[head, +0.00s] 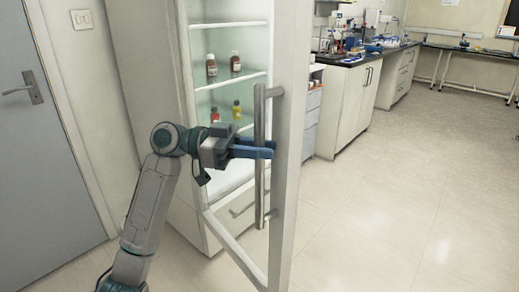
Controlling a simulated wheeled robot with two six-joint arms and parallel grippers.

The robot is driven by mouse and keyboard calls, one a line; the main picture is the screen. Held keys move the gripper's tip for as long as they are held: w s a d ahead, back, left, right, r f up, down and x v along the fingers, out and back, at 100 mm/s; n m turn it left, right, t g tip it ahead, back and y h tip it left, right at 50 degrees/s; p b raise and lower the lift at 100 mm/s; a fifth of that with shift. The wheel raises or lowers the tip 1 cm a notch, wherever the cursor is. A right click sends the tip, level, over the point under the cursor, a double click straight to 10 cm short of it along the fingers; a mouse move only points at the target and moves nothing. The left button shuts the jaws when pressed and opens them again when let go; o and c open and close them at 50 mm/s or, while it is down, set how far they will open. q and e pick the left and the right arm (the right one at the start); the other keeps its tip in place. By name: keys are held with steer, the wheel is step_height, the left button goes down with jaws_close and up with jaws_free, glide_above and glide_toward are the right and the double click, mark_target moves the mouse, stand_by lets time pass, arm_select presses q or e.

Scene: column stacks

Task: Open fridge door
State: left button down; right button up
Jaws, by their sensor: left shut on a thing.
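The fridge door (288,150) has a pale frame and stands swung open toward me, seen at a steep angle. Its long grey vertical handle (260,115) is on the near side. My left gripper (262,148) has blue fingers and is shut on the handle around its middle. The fridge (187,70) is behind the door and my left arm, with its inside showing. Brown bottles (235,63) and a yellow bottle (237,110) stand on its shelves. My right gripper is not in view.
A grey door (35,140) with a lever handle is at the left. Lab benches (350,95) with white cabinets and equipment run along the back right. The tiled floor (410,200) at the right is clear.

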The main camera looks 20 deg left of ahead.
arm_select(q)
steer(key=c, duration=1.3)
jaws_free()
steer(key=shift+c, duration=0.2)
